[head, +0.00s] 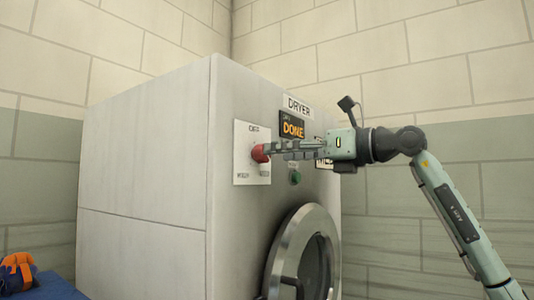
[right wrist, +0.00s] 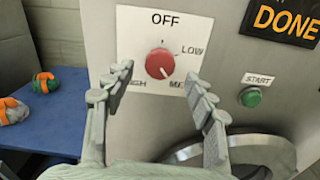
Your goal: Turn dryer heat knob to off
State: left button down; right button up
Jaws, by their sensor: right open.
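The red heat knob (head: 260,153) sits on a white label plate (head: 244,170) on the dryer's front. In the right wrist view the knob (right wrist: 160,63) has OFF above it, LOW at its right, HIGH at lower left and a partly hidden label at lower right. Its mark seems to point down to the right. My right gripper (head: 275,150) is open, its fingers reaching toward the knob from the right. In the wrist view the fingertips (right wrist: 161,78) are spread to either side, below the knob; contact cannot be told. My left gripper is out of view.
The dryer (head: 150,170) has a lit DONE display (head: 292,127), a green START button (right wrist: 250,96) and a round metal-rimmed door (head: 285,265) below. A blue table (right wrist: 58,125) with orange and green bags (right wrist: 44,82) stands left of it.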

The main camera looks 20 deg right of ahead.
aim_at(262, 154)
jog(key=shift+x, duration=2.05)
jog(key=c, duration=1.2)
